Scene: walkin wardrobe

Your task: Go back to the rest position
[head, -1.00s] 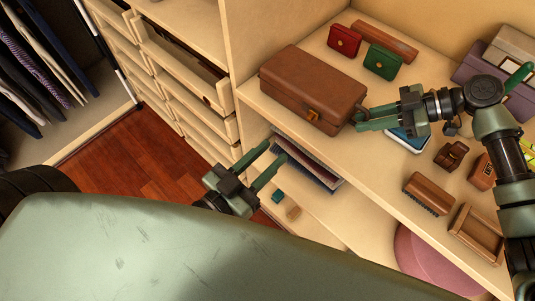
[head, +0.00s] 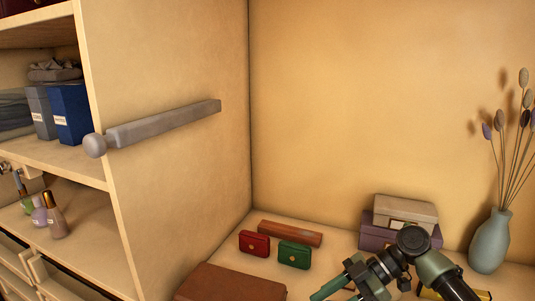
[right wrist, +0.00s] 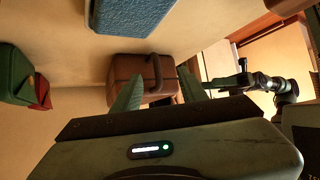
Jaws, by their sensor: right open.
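My right gripper (head: 335,291) is at the bottom of the head view, with its fingers partly cut off by the edge. In the right wrist view its two green fingers (right wrist: 160,88) stand apart with nothing between them. The brown case (head: 235,284) lies left of it, and its handle side shows beyond the fingers in the right wrist view (right wrist: 128,70). What looks like my left gripper (right wrist: 238,80) shows small at the right of the right wrist view. Its jaws are too small to read, and it is outside the head view.
A red box (head: 254,243), a green box (head: 294,255) and a wooden piece (head: 290,233) stand behind the case. Stacked boxes (head: 405,211) and a vase (head: 490,242) are near my right arm. A grey rod (head: 165,126) sticks out from the side panel.

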